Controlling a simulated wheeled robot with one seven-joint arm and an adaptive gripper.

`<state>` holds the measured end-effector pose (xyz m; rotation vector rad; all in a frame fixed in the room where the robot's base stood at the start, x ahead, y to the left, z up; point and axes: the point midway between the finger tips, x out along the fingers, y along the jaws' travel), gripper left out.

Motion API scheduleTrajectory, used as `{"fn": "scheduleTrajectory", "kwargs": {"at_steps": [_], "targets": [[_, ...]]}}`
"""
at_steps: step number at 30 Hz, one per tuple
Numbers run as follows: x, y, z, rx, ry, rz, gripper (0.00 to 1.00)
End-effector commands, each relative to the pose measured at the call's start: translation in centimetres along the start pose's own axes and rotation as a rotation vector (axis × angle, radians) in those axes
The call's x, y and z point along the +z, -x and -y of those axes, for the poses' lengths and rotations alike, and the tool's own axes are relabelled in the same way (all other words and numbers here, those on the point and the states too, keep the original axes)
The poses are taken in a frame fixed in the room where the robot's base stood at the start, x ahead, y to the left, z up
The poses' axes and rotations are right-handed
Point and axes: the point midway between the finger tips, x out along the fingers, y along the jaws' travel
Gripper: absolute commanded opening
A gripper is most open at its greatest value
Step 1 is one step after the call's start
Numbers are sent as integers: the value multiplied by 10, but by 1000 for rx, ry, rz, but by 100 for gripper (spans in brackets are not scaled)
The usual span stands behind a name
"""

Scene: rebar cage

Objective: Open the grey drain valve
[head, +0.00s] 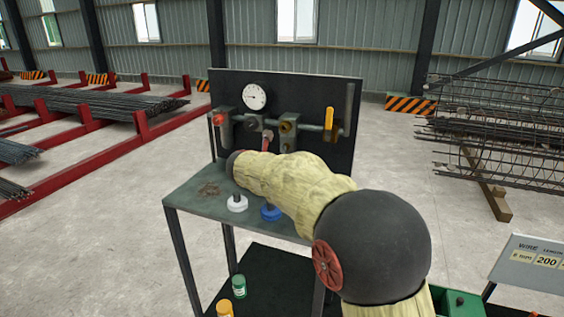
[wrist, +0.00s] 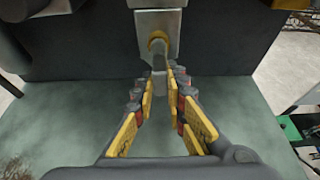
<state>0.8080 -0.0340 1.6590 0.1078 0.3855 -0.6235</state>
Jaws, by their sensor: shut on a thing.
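The grey drain valve shows in the wrist view as a grey block with a brass-coloured ring (wrist: 157,43). A short grey handle (wrist: 159,60) hangs below the ring. My gripper (wrist: 160,82), with yellow finger pads and red joints, has its fingertips at the handle's lower end and is shut on it. The fingertips hide part of the handle. In the head view, what seems to be the same block with a brass fitting (head: 287,127) is on the dark panel. My yellow-sleeved arm covers the area below it, and I cannot make out the fingers there.
The panel also carries a gauge (head: 255,96), a red knob (head: 218,119) and a yellow lever (head: 329,119). A white handwheel (head: 237,203) and a blue one (head: 270,212) stand on the bench (head: 188,199). Clear floor lies left of the bench.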

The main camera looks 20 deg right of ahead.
Motion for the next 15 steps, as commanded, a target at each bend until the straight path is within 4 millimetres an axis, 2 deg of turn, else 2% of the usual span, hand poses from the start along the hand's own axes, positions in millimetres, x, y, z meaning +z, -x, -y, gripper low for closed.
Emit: {"fn": "scheduleTrajectory", "kwargs": {"at_steps": [4,5,15], "targets": [[1,0,0,0,0,1,0],[1,0,0,0,0,1,14],[1,0,0,1,-1,1,32]]}}
